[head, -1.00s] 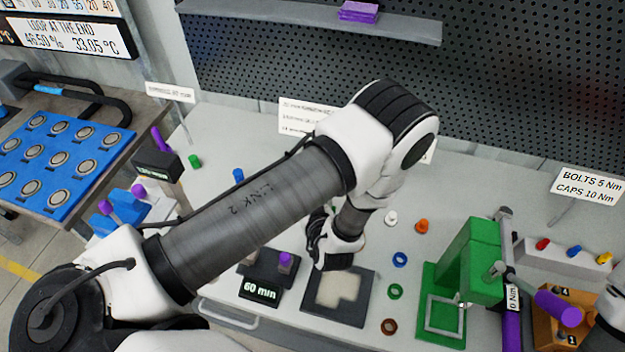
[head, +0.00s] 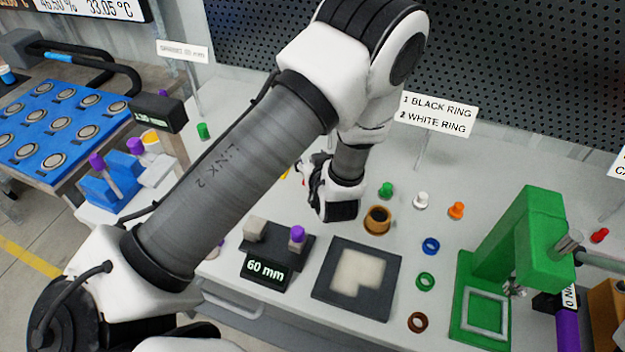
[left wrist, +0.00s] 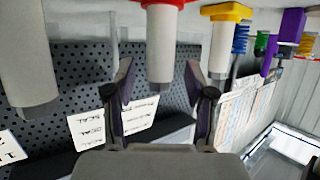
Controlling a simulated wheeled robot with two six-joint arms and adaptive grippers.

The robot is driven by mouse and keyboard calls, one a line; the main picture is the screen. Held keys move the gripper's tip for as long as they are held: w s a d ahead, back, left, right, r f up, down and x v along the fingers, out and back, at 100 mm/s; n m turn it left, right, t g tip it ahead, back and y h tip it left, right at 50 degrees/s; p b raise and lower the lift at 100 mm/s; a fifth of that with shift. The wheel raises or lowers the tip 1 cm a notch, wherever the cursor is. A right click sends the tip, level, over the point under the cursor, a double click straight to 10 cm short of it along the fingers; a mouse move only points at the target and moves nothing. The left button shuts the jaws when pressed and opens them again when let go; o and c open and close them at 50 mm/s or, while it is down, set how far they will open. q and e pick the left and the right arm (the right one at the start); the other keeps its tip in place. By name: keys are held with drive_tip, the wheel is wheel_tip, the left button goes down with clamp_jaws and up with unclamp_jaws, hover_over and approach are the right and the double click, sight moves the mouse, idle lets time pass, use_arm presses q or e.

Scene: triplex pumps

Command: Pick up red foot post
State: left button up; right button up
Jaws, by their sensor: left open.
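The red foot post (left wrist: 160,50) shows in the left wrist view at the top centre, a white cylinder with a red foot at the picture's top edge. Its white end lies in line with the gap between the fingers of my left gripper (left wrist: 158,95). The fingers are open on either side, and I see no contact. In the head view my left gripper (head: 325,190) is at the middle of the bench, and my arm hides most of the post area. A yellow foot post (left wrist: 221,45) stands just right of the red one. My right gripper is out of view.
Another pale post (left wrist: 28,60) is at the left of the wrist view. A perforated panel (head: 530,80) stands behind.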

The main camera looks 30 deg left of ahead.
use_arm(q)
drive_tip(key=shift+w, duration=0.15)
drive_tip(key=shift+r, duration=0.1)
drive_tip(key=shift+s+d+r, duration=0.1)
drive_tip(key=shift+s, duration=0.15)
clamp_jaws()
